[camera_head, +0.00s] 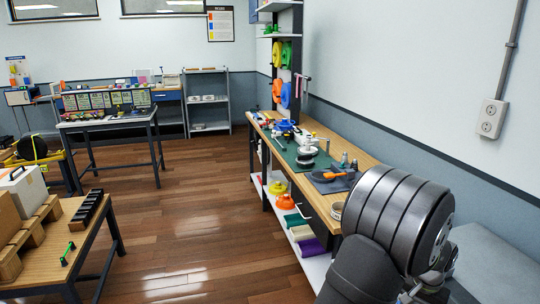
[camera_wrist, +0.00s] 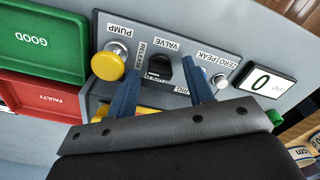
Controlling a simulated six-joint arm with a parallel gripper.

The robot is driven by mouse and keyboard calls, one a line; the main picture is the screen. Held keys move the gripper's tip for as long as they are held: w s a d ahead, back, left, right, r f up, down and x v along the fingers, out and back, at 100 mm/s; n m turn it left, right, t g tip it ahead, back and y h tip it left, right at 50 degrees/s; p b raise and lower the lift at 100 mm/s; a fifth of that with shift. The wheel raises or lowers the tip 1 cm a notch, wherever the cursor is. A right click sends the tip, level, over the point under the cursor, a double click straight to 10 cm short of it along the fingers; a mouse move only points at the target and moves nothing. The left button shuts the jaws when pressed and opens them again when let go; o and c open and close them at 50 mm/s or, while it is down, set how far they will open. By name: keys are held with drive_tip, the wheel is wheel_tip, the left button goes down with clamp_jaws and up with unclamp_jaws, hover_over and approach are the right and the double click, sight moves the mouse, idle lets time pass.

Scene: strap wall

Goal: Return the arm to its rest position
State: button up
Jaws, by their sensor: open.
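My gripper (camera_wrist: 161,58) shows in the wrist view with its two blue fingers apart and nothing seen between them in its grip. The fingers point at a grey panel (camera_wrist: 215,46) and reach to either side of the black valve knob (camera_wrist: 160,70) in the picture. I cannot tell whether they touch the panel. The yellow pump knob (camera_wrist: 108,64) is left of the left finger. In the head view my grey arm fills the lower right, and the gripper end is not visible there.
A green GOOD bin (camera_wrist: 38,38) and a red FAULTY bin (camera_wrist: 40,98) lie left of the panel.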

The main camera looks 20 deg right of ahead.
drive_tip(key=n, duration=1)
idle(0.4)
drive_tip(key=o, duration=1.2)
drive_tip(key=shift+r, duration=0.1)
drive_tip(key=shift+c, duration=0.2)
drive_tip(key=r, duration=0.1)
drive_tip(key=d+r+m, duration=0.1)
drive_tip(key=r, duration=0.1)
drive_tip(key=shift+w+d+t, duration=0.2)
drive_tip(key=shift+t, duration=0.1)
drive_tip(key=s+d+r+m+t+h, duration=0.1)
drive_tip(key=s+d+r+m+t, duration=0.15)
drive_tip(key=r+m, duration=0.5)
drive_tip(key=s+d+r+m+t+h, duration=0.1)
drive_tip(key=s+d+r+m, duration=0.1)
drive_tip(key=s+r+m, duration=0.4)
drive_tip(key=w+f, duration=0.1)
drive_tip(key=f, duration=0.1)
drive_tip(key=w+d+f+m, duration=0.1)
drive_tip(key=w+f, duration=0.1)
drive_tip(key=f, duration=0.1)
drive_tip(key=w+f+m, duration=0.1)
drive_tip(key=w+f, duration=0.1)
drive_tip(key=f, duration=0.1)
drive_tip(key=shift+w+d, duration=0.25)
drive_tip(key=shift+d, duration=0.15)
